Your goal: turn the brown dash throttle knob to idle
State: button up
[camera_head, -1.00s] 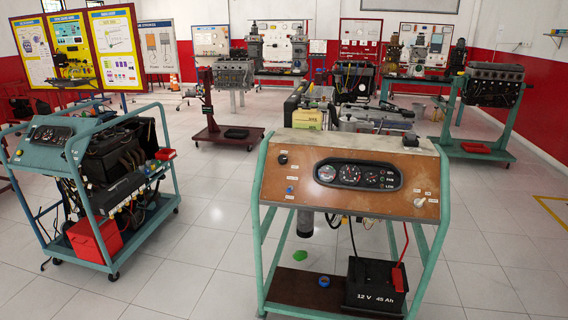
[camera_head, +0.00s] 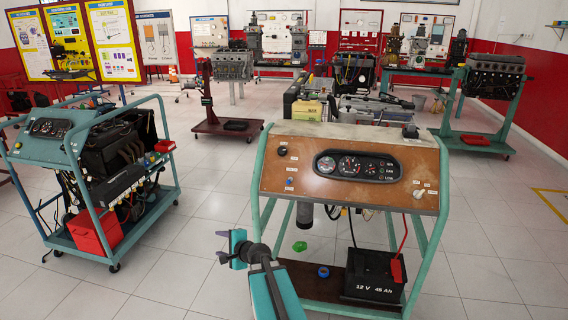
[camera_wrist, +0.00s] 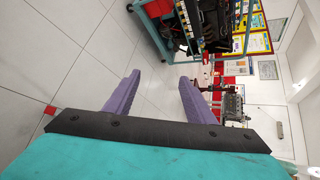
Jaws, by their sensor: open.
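The brown dash panel (camera_head: 335,190) faces me on a teal frame, with a gauge cluster (camera_head: 357,169) in its middle. It has a black knob (camera_head: 282,151) at upper left, a small blue knob (camera_head: 289,182) below that, and a cream knob (camera_head: 419,193) at lower right. Their labels are too small to read, so I cannot tell which knob is the throttle. My gripper (camera_head: 222,246), with purple fingers, is low and left of the dash, apart from it. In the wrist view my gripper (camera_wrist: 160,77) is open and empty; no dash knob shows there.
A black battery (camera_head: 372,275) stands on the dash stand's lower shelf. A teal engine trainer cart (camera_head: 95,215) with a red box (camera_head: 95,232) is at left. Tiled floor between the cart and dash stand is free. More trainers stand behind.

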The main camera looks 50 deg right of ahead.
jog(key=s+d+r+m+t+h, duration=0.2)
jog(key=d+r+m+h, duration=0.4)
jog(key=d+r, duration=0.8)
jog(key=m+h, duration=0.4)
jog(key=m, duration=0.4)
send_near(282, 151)
jog(key=v, duration=0.6)
jog(key=shift+w, duration=0.15)
jog(key=shift+p+x, duration=0.85)
jog(key=shift+x, duration=5.95)
